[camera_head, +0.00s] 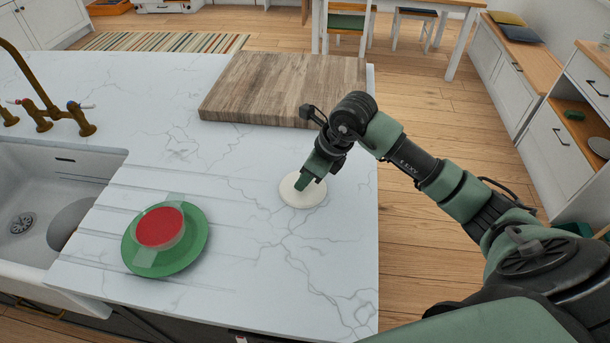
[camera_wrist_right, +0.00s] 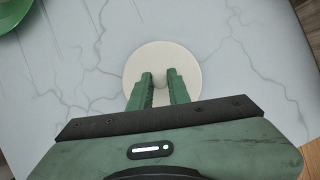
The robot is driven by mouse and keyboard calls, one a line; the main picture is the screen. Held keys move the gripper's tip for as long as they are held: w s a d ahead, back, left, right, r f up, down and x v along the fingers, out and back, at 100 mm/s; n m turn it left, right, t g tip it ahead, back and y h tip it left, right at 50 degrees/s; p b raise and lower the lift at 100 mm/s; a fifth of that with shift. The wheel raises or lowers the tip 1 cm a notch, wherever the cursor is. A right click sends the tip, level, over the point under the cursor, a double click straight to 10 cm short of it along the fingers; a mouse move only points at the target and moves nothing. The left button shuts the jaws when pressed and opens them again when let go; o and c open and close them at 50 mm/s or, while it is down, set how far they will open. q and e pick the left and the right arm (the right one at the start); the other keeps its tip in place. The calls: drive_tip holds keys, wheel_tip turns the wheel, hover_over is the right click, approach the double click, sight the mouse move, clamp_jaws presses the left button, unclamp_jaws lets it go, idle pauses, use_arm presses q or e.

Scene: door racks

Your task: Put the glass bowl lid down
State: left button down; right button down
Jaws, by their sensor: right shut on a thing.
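The glass bowl lid (camera_head: 312,197) is a round, cream-white disc at the right part of the marble counter, low at the counter surface. It also shows in the right wrist view (camera_wrist_right: 162,52), with a small knob between the fingertips. My right gripper (camera_head: 304,184) reaches down over it from the right and is shut on the knob; the fingers show in the right wrist view (camera_wrist_right: 160,80). I cannot tell for sure whether the lid touches the counter. My left gripper is not in view.
A red-topped bowl (camera_head: 160,227) sits on a green plate (camera_head: 190,252) at the left, beside the sink (camera_head: 50,165). A wooden board (camera_head: 285,88) lies at the back. Marble (camera_head: 250,265) is clear in front of the lid; the counter's right edge is close.

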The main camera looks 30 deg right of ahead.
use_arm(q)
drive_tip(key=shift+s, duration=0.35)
use_arm(e)
drive_tip(key=shift+f, duration=0.1)
drive_tip(key=shift+f, duration=0.15)
drive_tip(key=c, duration=1.3)
unclamp_jaws()
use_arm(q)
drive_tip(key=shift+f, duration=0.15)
use_arm(e)
drive_tip(key=shift+r, duration=0.3)
use_arm(q)
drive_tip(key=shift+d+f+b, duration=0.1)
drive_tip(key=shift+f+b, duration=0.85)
drive_tip(key=shift+b, duration=0.15)
use_arm(e)
drive_tip(key=v, duration=1.2)
drive_tip(key=shift+d+f, duration=0.1)
drive_tip(key=shift+s, duration=0.1)
